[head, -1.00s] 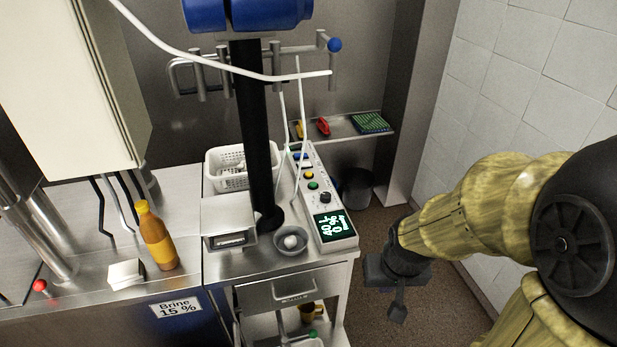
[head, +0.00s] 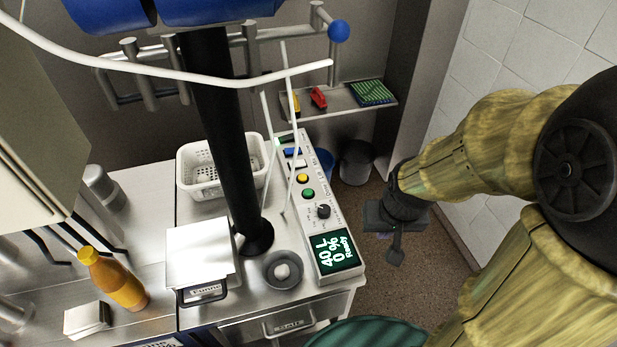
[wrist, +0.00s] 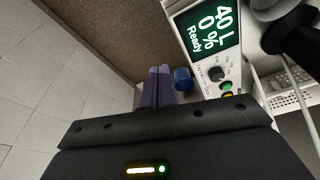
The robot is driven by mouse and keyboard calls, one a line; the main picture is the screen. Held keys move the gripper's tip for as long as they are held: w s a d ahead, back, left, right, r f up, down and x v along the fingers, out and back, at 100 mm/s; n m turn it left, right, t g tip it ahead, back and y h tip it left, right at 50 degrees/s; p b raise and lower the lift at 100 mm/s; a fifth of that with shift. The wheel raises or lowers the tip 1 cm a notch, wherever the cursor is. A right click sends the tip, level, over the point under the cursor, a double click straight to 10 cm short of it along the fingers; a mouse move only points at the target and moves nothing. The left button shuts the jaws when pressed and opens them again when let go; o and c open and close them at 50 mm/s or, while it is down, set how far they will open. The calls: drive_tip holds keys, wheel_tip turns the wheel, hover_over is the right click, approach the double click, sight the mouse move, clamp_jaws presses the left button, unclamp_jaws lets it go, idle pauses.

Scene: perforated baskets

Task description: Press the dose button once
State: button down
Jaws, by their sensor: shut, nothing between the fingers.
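A slanted control panel (head: 322,222) stands on the right edge of the steel cart. Its display (head: 335,252) reads "40 L 0 % Ready", also legible in the wrist view (wrist: 213,28). Above the display are a black knob (head: 323,211), a green button (head: 308,194), a yellow button (head: 302,178) and a blue control (head: 292,152). The small labels are too blurred to show which is the dose button. My gripper (head: 394,257) is shut and empty, pointing down over the floor right of the panel, apart from it. Its fingers (wrist: 157,87) show closed together in the wrist view.
A black post (head: 232,160) and white hoses rise left of the panel. A white perforated basket (head: 190,180), a scale (head: 200,250), a grey bowl (head: 284,282) and an orange bottle (head: 118,284) stand on the steel top. A wall shelf (head: 345,102) is behind; the floor to the right has free room.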

drive_tip(key=shift+w, duration=0.45)
drive_tip(key=shift+s+a+r, duration=0.1)
drive_tip(key=w+a+r+n+t+p, duration=0.2)
drive_tip(key=w+r+n+t+p, duration=0.1)
drive_tip(key=w+n+p, duration=0.9)
drive_tip(key=w+a+f+n+y+p, duration=0.1)
drive_tip(key=w+a+n+y+p, duration=0.5)
drive_tip(key=a, duration=0.6)
drive_tip(key=n+y, duration=0.1)
drive_tip(key=n, duration=0.1)
drive_tip(key=shift+a+n+g+y, duration=0.15)
drive_tip(key=shift+n+g+y, duration=0.15)
drive_tip(key=shift+g+y, duration=0.1)
drive_tip(key=shift+f, duration=0.15)
